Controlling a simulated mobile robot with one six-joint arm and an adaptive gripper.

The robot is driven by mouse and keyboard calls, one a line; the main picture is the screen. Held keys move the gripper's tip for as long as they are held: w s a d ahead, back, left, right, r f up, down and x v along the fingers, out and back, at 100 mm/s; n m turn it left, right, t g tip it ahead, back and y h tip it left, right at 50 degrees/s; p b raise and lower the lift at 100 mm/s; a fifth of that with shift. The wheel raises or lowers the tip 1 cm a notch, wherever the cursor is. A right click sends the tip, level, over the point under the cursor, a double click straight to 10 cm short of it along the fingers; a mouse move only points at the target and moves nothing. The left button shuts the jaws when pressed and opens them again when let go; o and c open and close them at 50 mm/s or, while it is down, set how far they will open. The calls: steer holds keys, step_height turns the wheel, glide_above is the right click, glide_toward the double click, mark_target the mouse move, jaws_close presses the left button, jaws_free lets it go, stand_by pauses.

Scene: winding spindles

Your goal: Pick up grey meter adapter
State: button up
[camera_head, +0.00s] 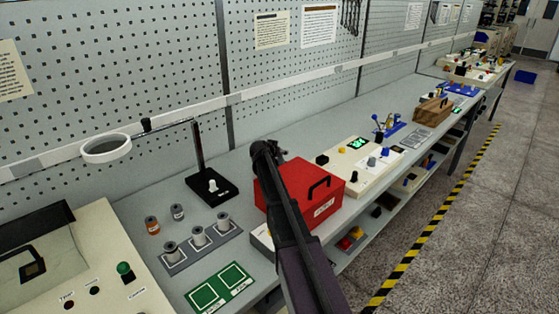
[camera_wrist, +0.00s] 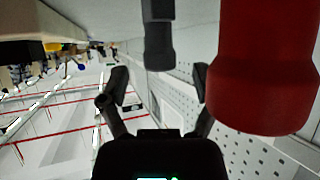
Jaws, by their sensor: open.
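My gripper (camera_head: 268,150) is beside the red box (camera_head: 318,178) in the head view. In the wrist view my gripper (camera_wrist: 160,82) is open, its two dark fingers apart with nothing between their tips. A dark grey stepped piece (camera_wrist: 158,45), which looks like the grey meter adapter, comes down from the top edge, ahead of the gap between the fingers. It is apart from both fingers, and its upper part is out of frame. In the head view a small grey piece (camera_head: 371,162) stands on a pale panel; I cannot tell whether it is the same one.
A large red rounded piece (camera_wrist: 262,85) is close on the right in the wrist view. In the head view, a spool rack (camera_head: 204,247), a black lamp base (camera_head: 212,189) and a green two-square mat (camera_head: 221,287) are left of my arm. Pegboard (camera_head: 110,80) lines the back.

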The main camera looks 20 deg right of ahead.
steer(key=shift+x, duration=1)
steer(key=shift+a, duration=0.1)
jaws_close()
